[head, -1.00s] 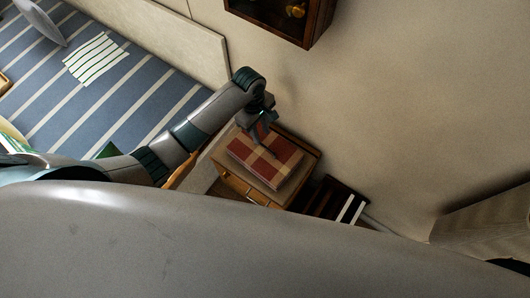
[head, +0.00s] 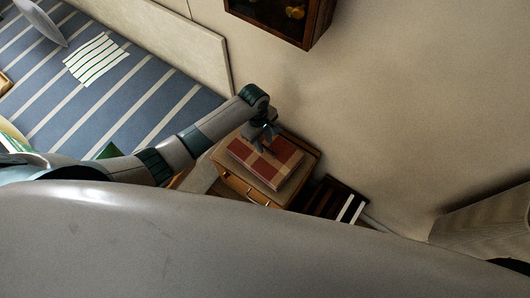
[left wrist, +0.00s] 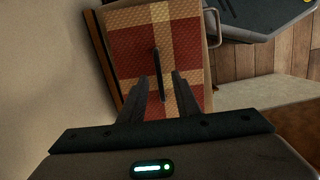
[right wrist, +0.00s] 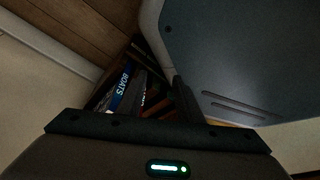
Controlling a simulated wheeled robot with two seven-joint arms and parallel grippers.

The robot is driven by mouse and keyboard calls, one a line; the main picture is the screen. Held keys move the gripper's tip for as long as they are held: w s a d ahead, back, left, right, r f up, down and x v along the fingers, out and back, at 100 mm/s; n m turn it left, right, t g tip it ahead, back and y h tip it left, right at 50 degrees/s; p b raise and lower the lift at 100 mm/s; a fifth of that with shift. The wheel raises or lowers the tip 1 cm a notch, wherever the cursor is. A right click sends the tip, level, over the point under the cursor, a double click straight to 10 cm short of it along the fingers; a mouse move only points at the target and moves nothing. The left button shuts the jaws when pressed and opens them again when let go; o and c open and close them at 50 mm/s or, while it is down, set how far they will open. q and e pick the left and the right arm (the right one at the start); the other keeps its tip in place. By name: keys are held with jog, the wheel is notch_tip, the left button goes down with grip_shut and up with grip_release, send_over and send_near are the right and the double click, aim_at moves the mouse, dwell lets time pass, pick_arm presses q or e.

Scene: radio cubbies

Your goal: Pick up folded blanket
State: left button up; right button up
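The folded blanket (head: 276,166) is a flat red, tan and cream checked block. It lies on top of a small wooden cabinet (head: 234,181) against the wall, and fills the upper middle of the left wrist view (left wrist: 185,50). My left gripper (head: 264,148) is above the blanket's upper left part, pointing down. In the left wrist view its two fingers (left wrist: 160,82) are apart, with blanket showing between them and a thin dark strip, perhaps a shadow. Contact cannot be told. My right gripper (right wrist: 160,85) is away from the blanket; its fingers look apart, with nothing held.
A striped blue bed (head: 110,95) with a headboard (head: 165,38) is left of the cabinet. A dark wall cubby (head: 283,15) hangs above. A dark rack (head: 328,200) stands right of the cabinet. Books (right wrist: 124,85) sit low in the right wrist view.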

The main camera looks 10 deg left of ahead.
pick_arm(q)
jog(key=shift+f, duration=0.25)
jog(key=shift+c, duration=1.2)
jog(key=c, duration=0.5)
grip_shut()
pick_arm(e)
jog(key=shift+s, duration=0.4)
jog(key=shift+w, duration=0.15)
jog(key=shift+w+r, duration=0.1)
jog(key=shift+w, duration=0.7)
